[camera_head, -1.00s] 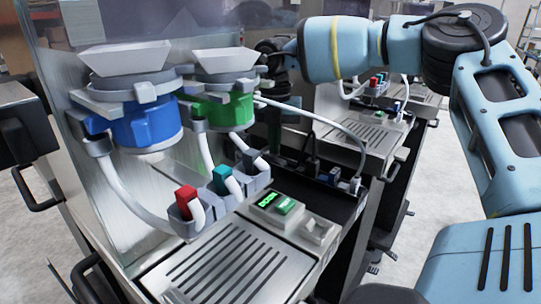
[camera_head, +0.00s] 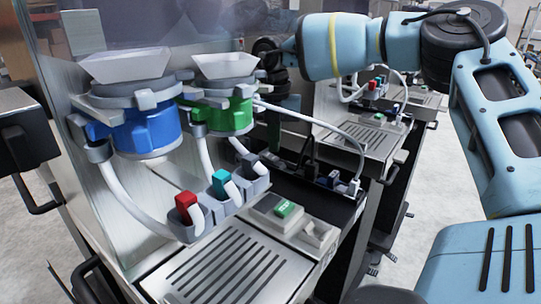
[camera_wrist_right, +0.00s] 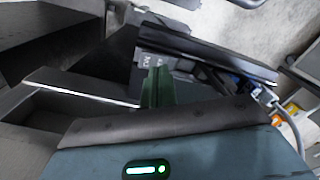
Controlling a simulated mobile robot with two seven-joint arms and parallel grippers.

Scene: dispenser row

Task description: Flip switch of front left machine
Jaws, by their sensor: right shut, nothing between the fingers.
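The nearest machine at the left has a steel front with a blue dispenser (camera_head: 145,130) and a green dispenser (camera_head: 228,115). On its low ledge sit a grey box with a green lit button (camera_head: 285,208) and a small pale switch (camera_head: 318,233), whose position is too small to tell. My right gripper (camera_head: 274,130) hangs behind the green dispenser, away from the switch and partly hidden. In the right wrist view its fingers (camera_wrist_right: 157,88) are shut and empty. My left gripper is not in view.
Red, teal and grey plugs sit in a grey holder (camera_head: 225,205) in front of the dispensers, with white hoses. A slotted drip tray (camera_head: 220,275) lies at the front. A second similar machine (camera_head: 365,135) stands behind, right. Bare floor (camera_head: 425,185) shows at right.

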